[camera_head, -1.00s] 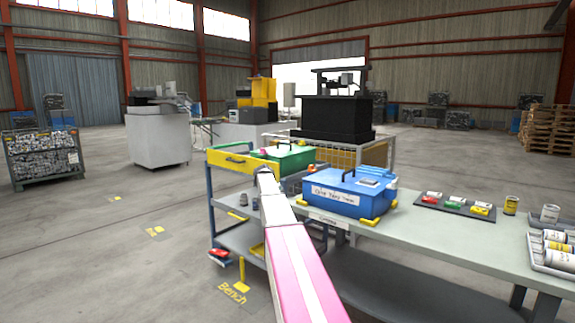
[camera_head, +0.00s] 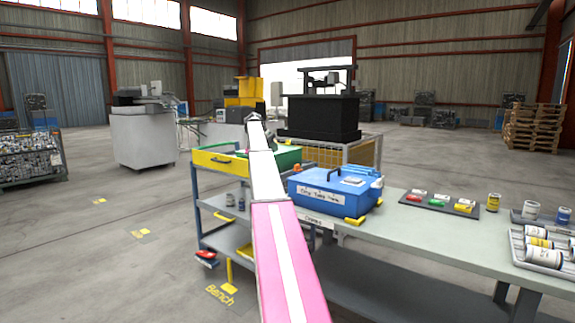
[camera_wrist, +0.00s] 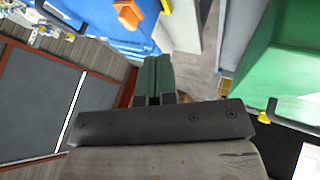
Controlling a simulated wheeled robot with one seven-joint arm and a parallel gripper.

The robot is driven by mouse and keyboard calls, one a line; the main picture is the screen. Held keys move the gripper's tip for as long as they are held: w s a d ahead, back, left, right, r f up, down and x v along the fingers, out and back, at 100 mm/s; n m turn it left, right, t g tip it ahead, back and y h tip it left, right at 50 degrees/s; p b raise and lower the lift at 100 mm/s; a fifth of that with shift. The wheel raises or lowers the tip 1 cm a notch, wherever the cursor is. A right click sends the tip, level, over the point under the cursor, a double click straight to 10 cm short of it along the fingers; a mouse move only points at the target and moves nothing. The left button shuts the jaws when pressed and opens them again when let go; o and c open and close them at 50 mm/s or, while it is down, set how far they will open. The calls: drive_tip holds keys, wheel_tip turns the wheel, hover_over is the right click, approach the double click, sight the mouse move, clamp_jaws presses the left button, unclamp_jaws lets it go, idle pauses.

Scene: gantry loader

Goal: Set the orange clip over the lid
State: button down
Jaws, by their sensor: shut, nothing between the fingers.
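An orange clip (camera_wrist: 130,13) shows at the top of the wrist view, against the blue box (camera_wrist: 103,22). I cannot tell how it sits there. In the head view the blue box (camera_head: 333,192) stands on the bench with its lid closed, a handle on top and a white label in front.
A green box (camera_wrist: 278,75) lies to the right of my fingers. It is partly behind my arm in the head view, on the cart with a yellow drawer (camera_head: 220,161). A dark mat (camera_head: 440,205) with several small items and a tray of cans (camera_head: 545,256) are on the bench.

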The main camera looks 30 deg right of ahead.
sight(298, 168)
drive_tip(key=shift+d+r, duration=0.1)
drive_tip(key=shift+r, duration=0.1)
drive_tip(key=s+d+f, duration=0.6)
drive_tip(key=f, duration=0.2)
drive_tip(key=shift+s+d, duration=0.25)
drive_tip(key=shift+d, duration=0.15)
idle(0.4)
